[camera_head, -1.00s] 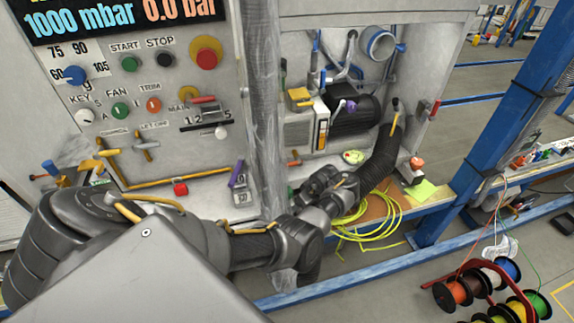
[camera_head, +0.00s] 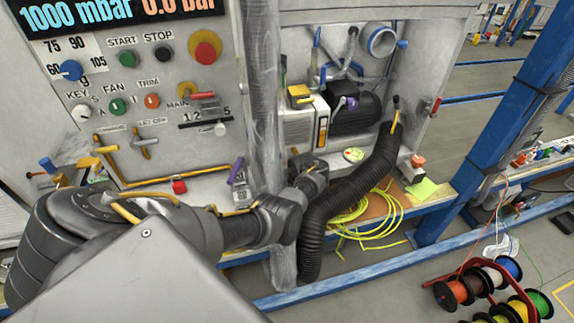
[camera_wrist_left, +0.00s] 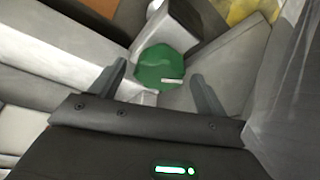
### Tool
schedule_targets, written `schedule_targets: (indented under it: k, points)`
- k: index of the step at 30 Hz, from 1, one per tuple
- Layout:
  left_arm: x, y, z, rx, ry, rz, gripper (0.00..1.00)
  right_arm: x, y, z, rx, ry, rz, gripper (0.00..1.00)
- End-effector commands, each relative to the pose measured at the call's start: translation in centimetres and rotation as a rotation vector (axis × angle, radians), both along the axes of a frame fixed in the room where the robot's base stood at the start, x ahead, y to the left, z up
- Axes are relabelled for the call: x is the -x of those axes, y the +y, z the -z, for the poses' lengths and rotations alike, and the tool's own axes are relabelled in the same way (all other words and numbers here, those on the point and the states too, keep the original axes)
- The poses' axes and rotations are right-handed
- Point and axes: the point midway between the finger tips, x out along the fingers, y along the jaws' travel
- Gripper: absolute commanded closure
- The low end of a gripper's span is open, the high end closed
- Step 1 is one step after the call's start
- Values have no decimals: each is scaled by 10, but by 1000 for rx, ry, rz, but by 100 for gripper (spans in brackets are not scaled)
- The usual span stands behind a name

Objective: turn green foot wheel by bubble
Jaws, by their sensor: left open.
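The green foot wheel (camera_wrist_left: 162,68) shows in the left wrist view as a faceted disc with a small white mark on its lower right. It lies beyond and between the two fingertips of my left gripper (camera_wrist_left: 157,72), which are spread open with a gap on each side. In the head view my left gripper (camera_head: 308,168) is at the cabinet's lower left opening, and its fingertips and the green wheel are hidden there. A small round yellow-green disc (camera_head: 354,154), possibly the bubble level, lies inside the cabinet to the right of the gripper; its bubble is too small to read.
A black corrugated hose (camera_head: 345,195) hangs just right of my gripper. A plastic-wrapped post (camera_head: 262,95) stands behind my arm. The pump motor (camera_head: 355,115) is above the disc. Yellow cable (camera_head: 365,215) lies coiled on the shelf. The control panel is at left.

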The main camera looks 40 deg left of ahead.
Motion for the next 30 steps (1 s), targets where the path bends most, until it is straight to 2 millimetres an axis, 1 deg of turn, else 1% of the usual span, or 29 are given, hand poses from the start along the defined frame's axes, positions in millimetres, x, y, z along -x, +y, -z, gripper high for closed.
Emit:
schedule_targets:
  k: [1, 10, 14, 17, 21, 24, 26, 30]
  points:
    - [0, 0, 0, 0, 0, 0, 29, 0, 0, 0, 0, 0, 0, 61]
    - [0, 0, 0, 0, 0, 0, 68, -1, 0, 0, 0, -1, 0, 61]
    - [-2, 0, 1, 0, -2, -25, 68, -1, 0, 5, 0, -1, 0, 61]
    - [-4, 0, 4, 1, -3, -114, 68, -1, 0, 18, 0, -2, 0, 61]
    - [-6, 0, 8, 2, -2, -280, 68, -1, 2, 43, -2, -2, 1, 61]
    - [-6, 1, 5, 0, -2, -355, 68, -2, 2, 54, 0, 0, 2, 61]
    - [-6, 1, 4, 0, -2, -385, 68, -4, -1, 57, 5, -2, 1, 61]
    - [-5, 0, 0, -1, 0, -413, 68, -10, -17, 56, 24, -11, -4, 61]
